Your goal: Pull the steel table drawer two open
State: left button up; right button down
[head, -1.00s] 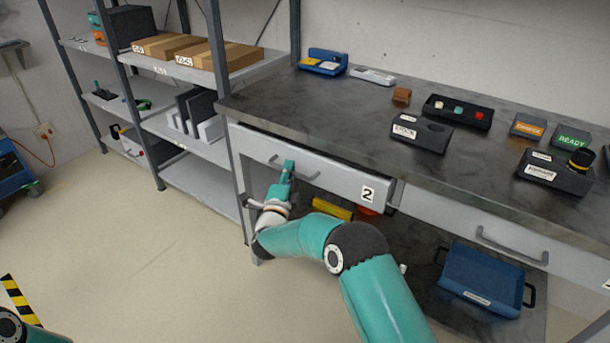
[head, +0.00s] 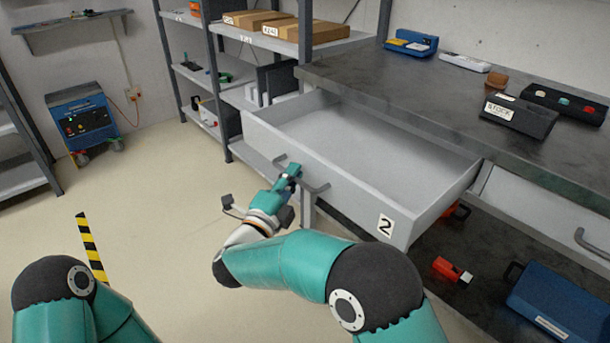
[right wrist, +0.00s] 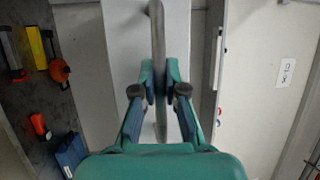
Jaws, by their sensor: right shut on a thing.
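Drawer two (head: 345,196) of the steel table (head: 400,85) is a light grey drawer with a label "2" on the right of its front. It stands far out from under the dark top, and its inside looks empty. My right gripper (head: 289,174) is shut on the drawer's grey bar handle (head: 318,187), near the middle of the front. In the right wrist view the fingers (right wrist: 160,95) close from both sides on the handle (right wrist: 157,40). My left arm shows at the lower left in the head view, but its gripper is out of the picture.
A second drawer (head: 540,215) is to the right. A blue toolbox (head: 560,300) sits on the lower shelf. Shelving with cardboard boxes (head: 308,31) stands behind. A blue machine (head: 85,117) is at the far left. The floor left of the drawer is clear.

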jog(key=shift+f, duration=0.3)
jog(key=c, duration=1.2)
grip_release()
jog(key=shift+r, duration=0.15)
jog(key=shift+r, duration=0.15)
